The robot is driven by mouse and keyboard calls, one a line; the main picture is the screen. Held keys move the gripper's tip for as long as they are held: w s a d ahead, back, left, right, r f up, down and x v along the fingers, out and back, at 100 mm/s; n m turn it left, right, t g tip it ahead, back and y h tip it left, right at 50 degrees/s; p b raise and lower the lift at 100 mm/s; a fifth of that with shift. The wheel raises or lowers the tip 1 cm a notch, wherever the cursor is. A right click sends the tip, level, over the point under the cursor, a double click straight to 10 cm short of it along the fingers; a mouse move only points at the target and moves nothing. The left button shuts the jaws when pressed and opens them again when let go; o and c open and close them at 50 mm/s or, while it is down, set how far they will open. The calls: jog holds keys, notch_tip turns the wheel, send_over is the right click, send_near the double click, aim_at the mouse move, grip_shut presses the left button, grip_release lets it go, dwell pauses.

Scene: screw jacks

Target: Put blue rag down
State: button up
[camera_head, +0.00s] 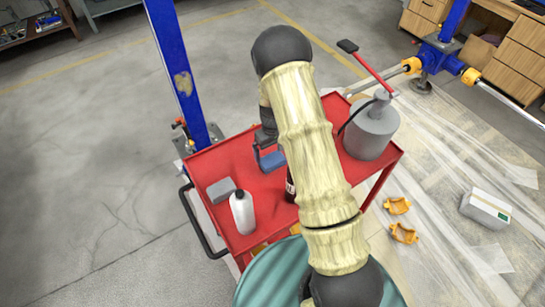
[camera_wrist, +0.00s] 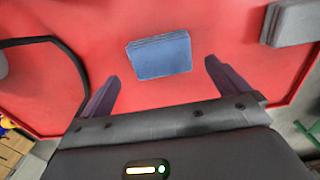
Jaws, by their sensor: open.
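The blue rag (camera_wrist: 160,55), a folded flat rectangle, shows in the wrist view against the red cart top (camera_wrist: 230,25). It appears to lie on the cart, in front of and between the fingertips, with neither finger touching it. My gripper (camera_wrist: 161,72) is open and empty, its two dark fingers spread wider than the rag. In the head view the blue rag (camera_head: 271,160) is partly visible just below my gripper (camera_head: 266,148), near the middle of the red cart (camera_head: 235,160). My arm covers part of the cart there.
A blue lift post (camera_head: 177,75) rises behind the cart. Red surface around the rag is clear.

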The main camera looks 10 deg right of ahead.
aim_at(273, 159)
notch_tip(273, 159, up, 7)
jog(key=b, duration=0.1)
jog(key=shift+f, duration=0.2)
dwell(0.4)
jog(key=s+r+m+t, duration=0.1)
jog(key=s+r, duration=0.6)
jog(key=s, duration=0.3)
jog(key=s+r+m+t, duration=0.1)
jog(key=s+r+m, duration=0.1)
jog(key=s+r, duration=0.4)
jog(key=s, duration=0.5)
jog(key=shift+r+m+t, duration=0.3)
jog(key=shift+r, duration=0.1)
